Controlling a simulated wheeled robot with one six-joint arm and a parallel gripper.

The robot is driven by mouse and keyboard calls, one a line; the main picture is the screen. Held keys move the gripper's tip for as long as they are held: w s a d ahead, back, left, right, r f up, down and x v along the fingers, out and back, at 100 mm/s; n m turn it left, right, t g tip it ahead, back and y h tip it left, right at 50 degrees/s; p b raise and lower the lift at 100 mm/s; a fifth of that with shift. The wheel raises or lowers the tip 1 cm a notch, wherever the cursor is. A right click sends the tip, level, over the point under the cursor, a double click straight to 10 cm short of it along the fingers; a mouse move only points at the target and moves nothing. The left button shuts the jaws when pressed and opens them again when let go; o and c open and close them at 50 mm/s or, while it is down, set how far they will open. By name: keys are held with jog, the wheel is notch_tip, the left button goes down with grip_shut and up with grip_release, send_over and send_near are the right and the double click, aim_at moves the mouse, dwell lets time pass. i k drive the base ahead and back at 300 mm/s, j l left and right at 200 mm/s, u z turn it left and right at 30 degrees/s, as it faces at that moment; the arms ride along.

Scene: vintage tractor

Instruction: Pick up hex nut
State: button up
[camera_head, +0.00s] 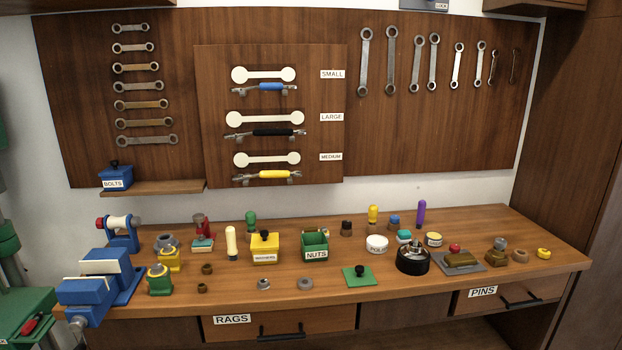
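Several small nut-like pieces lie on the front of the wooden workbench. A grey one (264,284) sits left of centre, and a wider grey ring-shaped one (305,283) lies to its right. Two small brown pieces (207,269) lie further left. They are too small to tell for certain which is a hex nut. A green box labelled NUTS (315,247) stands open behind them. A green lid with a dark knob (357,276) lies on the bench to the right of the nuts. My gripper is not in view.
A yellow box (264,248) stands behind the grey nuts. A blue vise (100,285) is at the left end. A black round container (413,258) and a grey tray (477,268) stand right. Drawers labelled RAGS (285,325) and PINS are below. Wrenches hang on the wall panel.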

aim_at(263, 285)
jog(key=i+j+z, duration=0.1)
jog(key=i, duration=0.3)
jog(key=i+j+z, duration=0.1)
jog(key=i+j, duration=0.15)
jog(key=i, duration=0.15)
